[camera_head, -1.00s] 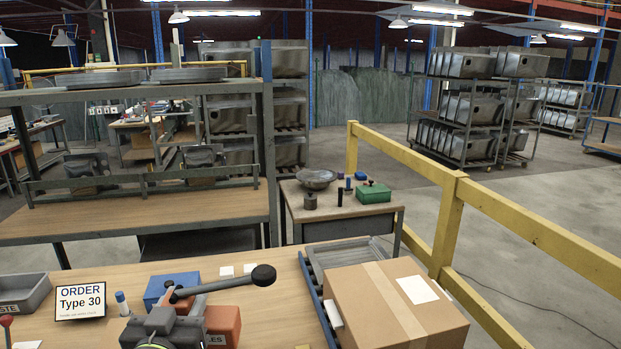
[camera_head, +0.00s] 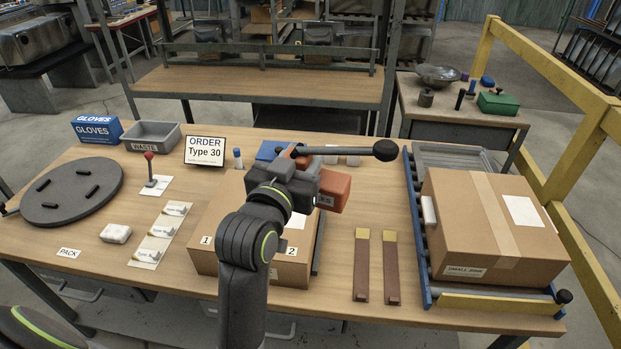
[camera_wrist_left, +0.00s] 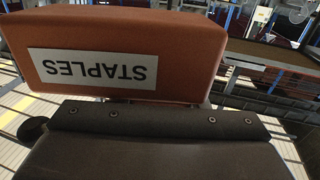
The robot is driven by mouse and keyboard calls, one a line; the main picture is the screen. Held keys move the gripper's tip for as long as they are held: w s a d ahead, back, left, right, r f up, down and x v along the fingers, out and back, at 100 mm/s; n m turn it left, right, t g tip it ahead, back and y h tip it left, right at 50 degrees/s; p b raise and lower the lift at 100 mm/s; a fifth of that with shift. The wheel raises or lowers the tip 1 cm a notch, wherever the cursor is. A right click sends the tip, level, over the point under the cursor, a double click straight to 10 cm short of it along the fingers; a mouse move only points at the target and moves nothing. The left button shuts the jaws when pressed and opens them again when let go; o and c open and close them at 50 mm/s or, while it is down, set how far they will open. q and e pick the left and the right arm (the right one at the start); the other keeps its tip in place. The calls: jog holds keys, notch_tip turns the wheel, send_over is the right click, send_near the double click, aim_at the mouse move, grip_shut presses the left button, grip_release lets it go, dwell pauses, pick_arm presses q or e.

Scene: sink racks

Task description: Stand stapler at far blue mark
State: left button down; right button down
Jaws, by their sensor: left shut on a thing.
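My left gripper (camera_head: 297,178) is shut on the stapler, above and behind the open work side of the table; its fingertips are mostly hidden. The stapler's long dark lever (camera_head: 345,151) points right and ends in a black knob. An orange block marked STAPLES (camera_head: 333,190) sits right of the gripper; it fills the upper left wrist view (camera_wrist_left: 120,50), its label upside down. A dark riveted bar (camera_wrist_left: 160,122) lies close in front of it there. I cannot tell whether the block belongs to the stapler. My right gripper is out of view.
A carton numbered 1 and 2 (camera_head: 205,262) stands below the gripper. A larger carton (camera_head: 450,225) rests on rollers at right. Two brown strips with yellow ends (camera_head: 362,270) lie between. The order sign (camera_head: 205,151) and waste bin (camera_head: 152,136) stand left.

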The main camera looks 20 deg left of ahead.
pick_arm(q)
jog(key=w+a+f+n+y, duration=0.2)
jog(key=w+a+f+y, duration=0.1)
jog(key=a+f, duration=0.8)
jog(key=a+y, duration=0.1)
jog(key=a, duration=0.2)
jog(key=shift+w+f+n, duration=0.15)
jog(key=shift+f+n, duration=0.1)
jog(key=shift+n, duration=0.05)
jog(key=shift+f+b, duration=0.75)
jog(key=shift+f, duration=4.05)
